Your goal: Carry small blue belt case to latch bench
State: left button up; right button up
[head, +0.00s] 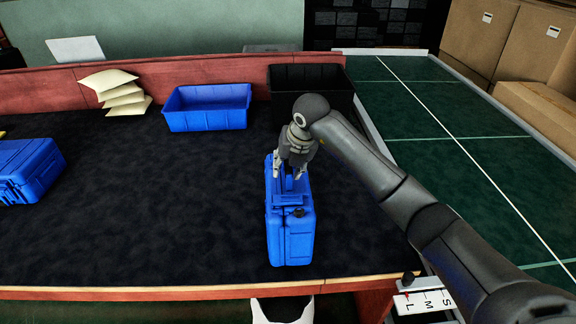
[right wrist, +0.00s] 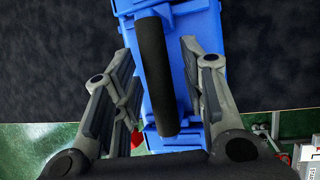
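A blue case (head: 290,228) stands upright on the dark bench top near its front edge, in the middle of the head view. My right gripper (head: 291,174) is at its top. In the right wrist view, the gripper (right wrist: 158,58) has its fingers apart, one on each side of the case's dark handle (right wrist: 157,75), with gaps showing between fingers and handle. The blue case body (right wrist: 204,25) lies behind them. A second blue case (head: 32,168) lies at the left edge. I cannot tell which surface is the latch bench. My left gripper is out of view.
A blue bin (head: 208,122), a black bin (head: 312,75) and stacked pale packets (head: 120,98) stand along the red back wall (head: 45,93). An S-M-L sign (head: 425,302) is at front right.

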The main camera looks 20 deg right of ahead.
jog(key=shift+r, duration=0.15)
jog(key=b+v, duration=0.2)
jog(key=v, duration=1)
